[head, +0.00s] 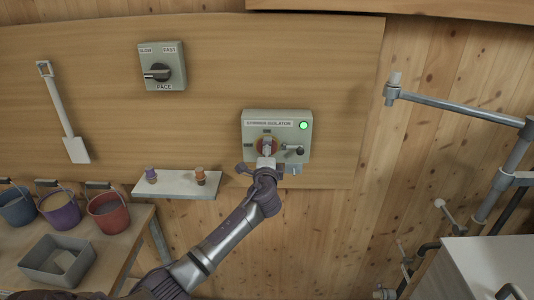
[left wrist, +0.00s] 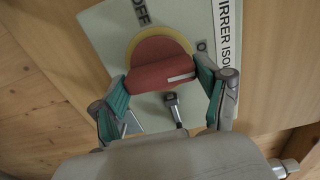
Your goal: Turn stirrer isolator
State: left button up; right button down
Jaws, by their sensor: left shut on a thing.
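My left gripper (head: 266,163) reaches up to the handle from below. In the left wrist view its green-padded fingers (left wrist: 165,92) are shut on the red handle, one on each side. A small dark lever (left wrist: 174,108) shows beside the handle. My right gripper is out of view.
A small shelf (head: 182,185) holds two small items below. Buckets (head: 60,208) and a grey tray (head: 58,262) stand at left. Metal pipework (head: 460,110) stands at right.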

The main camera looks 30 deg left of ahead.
pick_arm(q)
jog(key=o, duration=1.2)
jog(key=shift+c, duration=0.2)
jog(key=v, duration=1.2)
jog(key=shift+f, duration=0.1)
